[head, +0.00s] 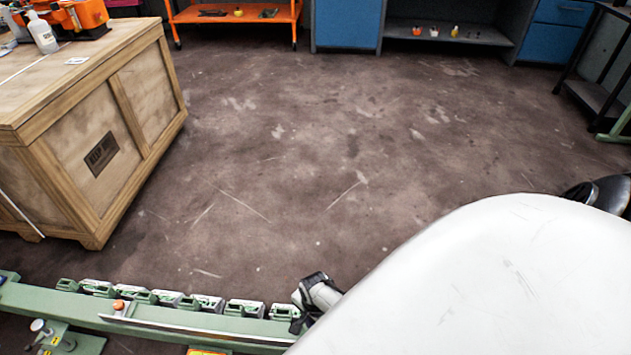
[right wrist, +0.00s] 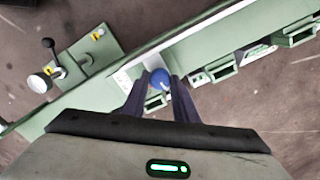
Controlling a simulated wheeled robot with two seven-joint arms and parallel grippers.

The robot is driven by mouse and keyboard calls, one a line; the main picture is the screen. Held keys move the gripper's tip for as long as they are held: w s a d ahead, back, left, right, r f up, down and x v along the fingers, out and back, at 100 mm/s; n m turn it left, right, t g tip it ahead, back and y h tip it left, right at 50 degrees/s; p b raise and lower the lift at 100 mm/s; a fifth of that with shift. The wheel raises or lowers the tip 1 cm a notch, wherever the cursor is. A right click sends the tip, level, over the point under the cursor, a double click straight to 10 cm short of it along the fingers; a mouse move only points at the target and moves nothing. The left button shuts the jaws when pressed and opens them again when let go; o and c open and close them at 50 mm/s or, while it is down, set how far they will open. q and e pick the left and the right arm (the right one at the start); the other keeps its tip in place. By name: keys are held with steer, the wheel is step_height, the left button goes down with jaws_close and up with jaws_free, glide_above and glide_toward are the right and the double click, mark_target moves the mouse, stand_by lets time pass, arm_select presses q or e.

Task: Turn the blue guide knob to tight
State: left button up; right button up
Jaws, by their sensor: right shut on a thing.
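The blue guide knob (right wrist: 159,77) shows in the right wrist view as a small round blue cap on the green machine rail (right wrist: 100,100). My right gripper (right wrist: 159,87) has its two dark fingers on either side of the knob and is shut on it. The fingers hide part of the knob's sides, and I cannot read a tight mark or its angle. In the head view the blue knob does not show, and a large white part of my own arm covers the lower right. My left gripper is in neither view.
The rail (head: 215,322) crosses the lower left of the head view, with several green clamps along it and an orange knob (head: 119,305). A wooden crate (head: 60,190) is at left. The floor beyond is clear.

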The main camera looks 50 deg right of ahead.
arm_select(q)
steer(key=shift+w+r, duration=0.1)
arm_select(e)
steer(key=o, duration=0.8)
arm_select(q)
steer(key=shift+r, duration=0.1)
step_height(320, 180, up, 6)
steer(key=p, duration=1)
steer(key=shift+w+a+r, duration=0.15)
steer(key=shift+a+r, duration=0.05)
arm_select(e)
step_height(320, 180, up, 10)
steer(key=shift+r, duration=0.15)
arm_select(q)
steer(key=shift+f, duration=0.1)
